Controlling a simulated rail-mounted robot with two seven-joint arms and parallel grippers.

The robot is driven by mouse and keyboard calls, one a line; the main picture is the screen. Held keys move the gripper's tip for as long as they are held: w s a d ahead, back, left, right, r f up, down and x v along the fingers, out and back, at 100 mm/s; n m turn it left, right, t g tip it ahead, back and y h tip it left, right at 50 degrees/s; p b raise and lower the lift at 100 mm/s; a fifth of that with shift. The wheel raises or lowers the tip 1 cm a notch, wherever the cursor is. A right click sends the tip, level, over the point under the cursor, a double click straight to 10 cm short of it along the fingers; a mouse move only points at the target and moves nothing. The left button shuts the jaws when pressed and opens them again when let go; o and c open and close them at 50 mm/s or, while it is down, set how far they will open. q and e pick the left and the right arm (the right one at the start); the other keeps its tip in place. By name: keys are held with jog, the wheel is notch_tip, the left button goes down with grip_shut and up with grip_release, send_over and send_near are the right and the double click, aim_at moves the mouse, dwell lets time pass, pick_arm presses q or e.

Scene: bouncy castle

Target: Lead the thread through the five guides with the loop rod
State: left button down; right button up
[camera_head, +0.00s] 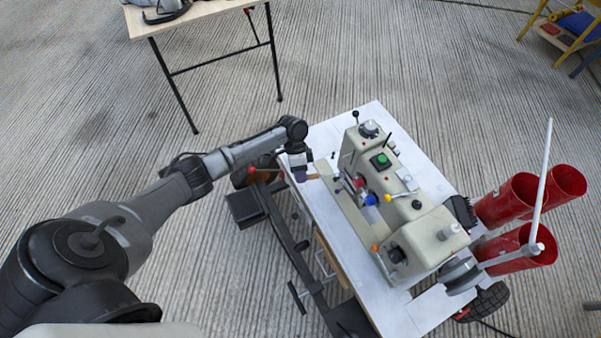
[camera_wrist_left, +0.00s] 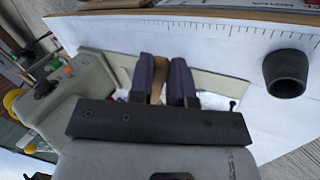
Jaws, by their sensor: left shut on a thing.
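The cream sewing machine (camera_head: 428,236) stands on a white-topped table. Coloured parts that look like guides sit on its near side: red (camera_head: 359,183), blue (camera_head: 371,199), yellow (camera_head: 388,198) and orange (camera_head: 375,248). The orange part (camera_wrist_left: 68,71) and yellow part (camera_wrist_left: 12,100) also show in the left wrist view. My left gripper (camera_head: 301,176) is over the table's left edge, apart from the machine. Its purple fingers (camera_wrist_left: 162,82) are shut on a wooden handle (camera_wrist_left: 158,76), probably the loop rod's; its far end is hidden. I cannot make out the thread. My right gripper is not in view.
Red cylinders (camera_head: 508,203) and a pale slanted bar (camera_head: 543,180) stand beyond the machine's right end. A dark cup-like piece (camera_wrist_left: 285,73) is on the white tabletop near a printed scale. Another table (camera_head: 195,22) stands at the back. The tabletop's far corner is clear.

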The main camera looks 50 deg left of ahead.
pick_arm(q)
jog(key=shift+p, duration=0.3)
dwell(0.5)
dwell(0.4)
jog(key=s+a+p, duration=0.1)
jog(key=s, duration=0.1)
jog(key=s+a+p, duration=0.2)
jog(key=shift+f, duration=0.2)
dwell(0.6)
dwell(0.8)
